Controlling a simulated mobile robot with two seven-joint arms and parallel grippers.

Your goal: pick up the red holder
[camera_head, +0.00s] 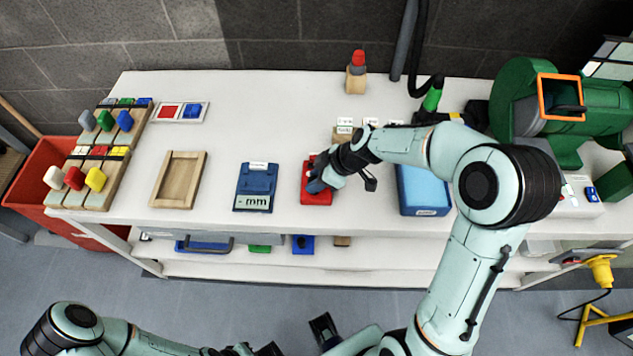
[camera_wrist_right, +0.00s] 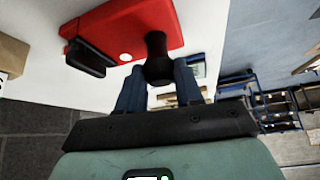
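The red holder (camera_head: 316,197) is a red block with a black knob, at the middle of the white table near its front edge. It fills the top of the right wrist view (camera_wrist_right: 125,32), with a black part at one end. My right gripper (camera_head: 322,179) is over it in the head view. In the right wrist view, its blue fingers (camera_wrist_right: 159,82) sit on both sides of the black knob and appear to touch it. I cannot tell whether the block is clear of the table. My left arm is low at the bottom left; its gripper is largely cut off.
A blue device marked "mm" (camera_head: 255,188) lies left of the holder, and a wooden frame (camera_head: 178,180) farther left. A blue box (camera_head: 422,190) is close on the right. Racks with coloured handles (camera_head: 92,180) stand at the left end. A green machine (camera_head: 515,90) stands right.

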